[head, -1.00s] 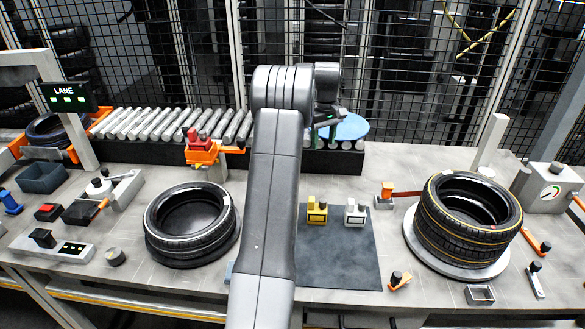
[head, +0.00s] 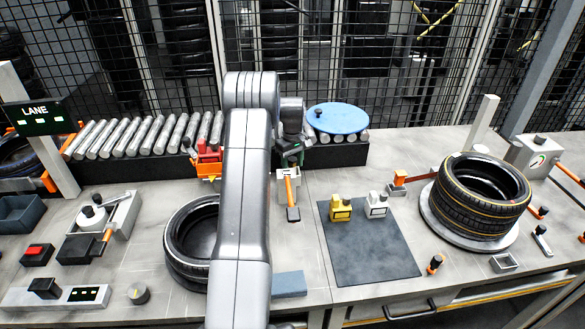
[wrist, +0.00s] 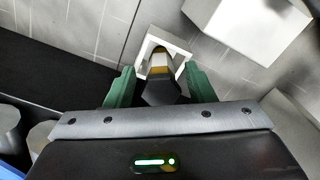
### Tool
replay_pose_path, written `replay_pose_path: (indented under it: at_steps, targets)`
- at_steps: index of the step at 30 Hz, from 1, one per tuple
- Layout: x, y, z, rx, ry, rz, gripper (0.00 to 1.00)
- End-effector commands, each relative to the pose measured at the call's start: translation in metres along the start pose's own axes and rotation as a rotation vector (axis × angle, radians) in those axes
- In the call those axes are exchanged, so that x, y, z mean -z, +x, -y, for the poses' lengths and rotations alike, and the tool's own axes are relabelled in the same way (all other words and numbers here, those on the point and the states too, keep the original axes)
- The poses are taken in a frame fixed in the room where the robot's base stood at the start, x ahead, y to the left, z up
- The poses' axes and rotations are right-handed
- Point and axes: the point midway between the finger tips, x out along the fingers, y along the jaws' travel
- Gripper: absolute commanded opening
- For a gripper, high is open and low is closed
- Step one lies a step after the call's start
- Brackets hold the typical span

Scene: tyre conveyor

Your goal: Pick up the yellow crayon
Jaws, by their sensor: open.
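A small yellow block-shaped piece with a dark top (head: 340,208) stands on the dark mat (head: 375,255), beside a similar white piece (head: 376,205). I cannot tell if it is the crayon. My gripper (head: 290,152) is left of and behind the mat, above a pale holder (head: 282,190) with an orange-handled tool (head: 290,190). In the wrist view the green fingers (wrist: 155,88) are apart. A dark-ended piece with a yellow-brown band (wrist: 160,68) shows between them, over a pale square frame (wrist: 150,48); contact cannot be seen.
My arm hides part of the left tyre (head: 182,245). Another tyre (head: 480,197) lies on a round stand at right. The roller conveyor (head: 130,135) and a blue disc (head: 338,117) are behind. The front of the mat is clear.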

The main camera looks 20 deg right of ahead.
Motion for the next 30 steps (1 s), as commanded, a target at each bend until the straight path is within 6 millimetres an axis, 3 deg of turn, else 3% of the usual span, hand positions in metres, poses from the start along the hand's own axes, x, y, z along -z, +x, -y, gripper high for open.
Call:
replay_pose_path:
  at_steps: [6,13,23,30]
  targets:
    - [0.0,0.001,0.0,0.0,0.0,0.0,0.49]
    - [0.0,0.001,0.0,0.0,0.0,0.0,0.06]
    - [0.001,-0.007,0.0,-0.002,0.0,-0.003,0.06]
    - [0.001,-0.051,-0.001,-0.004,0.0,-0.005,0.06]
